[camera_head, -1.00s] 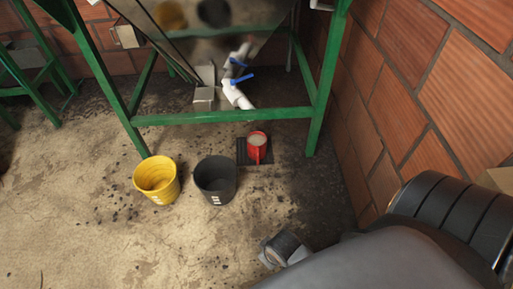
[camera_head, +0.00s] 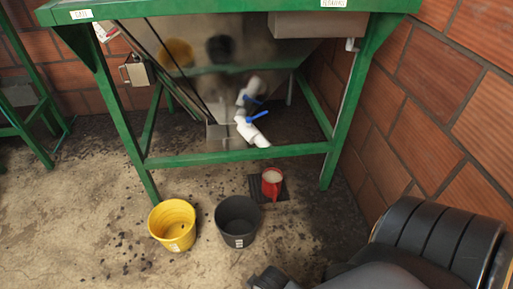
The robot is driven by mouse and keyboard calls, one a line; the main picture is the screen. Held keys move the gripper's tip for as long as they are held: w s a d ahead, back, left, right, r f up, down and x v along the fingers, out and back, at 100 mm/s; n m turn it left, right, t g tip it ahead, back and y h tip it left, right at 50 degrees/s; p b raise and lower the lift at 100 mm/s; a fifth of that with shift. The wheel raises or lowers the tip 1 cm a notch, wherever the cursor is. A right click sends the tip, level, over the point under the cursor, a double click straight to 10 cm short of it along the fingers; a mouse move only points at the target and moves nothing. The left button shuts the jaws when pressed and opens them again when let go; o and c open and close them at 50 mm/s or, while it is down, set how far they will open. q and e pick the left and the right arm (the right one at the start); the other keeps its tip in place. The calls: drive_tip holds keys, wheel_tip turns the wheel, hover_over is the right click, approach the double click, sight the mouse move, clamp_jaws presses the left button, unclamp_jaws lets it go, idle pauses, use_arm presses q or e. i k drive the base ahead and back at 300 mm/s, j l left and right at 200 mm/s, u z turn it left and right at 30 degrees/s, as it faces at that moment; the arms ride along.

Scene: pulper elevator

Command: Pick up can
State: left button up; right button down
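A red can (camera_head: 272,184), open at the top and with a handle toward me, stands upright on a dark mat (camera_head: 254,187) on the floor. It is under the front bar of a green frame. Its inside looks pale. My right arm covers the lower right of the picture, and a dark part of it shows at the bottom edge. It is well short of the can and does not touch it. Neither gripper's fingers show in the picture.
A black bucket (camera_head: 238,222) stands just left of and nearer than the can, with a yellow bucket (camera_head: 173,226) left of it. The green frame (camera_head: 235,157) and a white pipe with blue valves (camera_head: 250,130) are above and behind. A brick wall (camera_head: 440,110) is on the right.

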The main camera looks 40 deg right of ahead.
sight(271, 177)
drive_tip(key=i+j+z, duration=0.15)
drive_tip(key=z, duration=1.4)
drive_tip(key=i+l+u, duration=0.45)
drive_tip(key=i, duration=0.1)
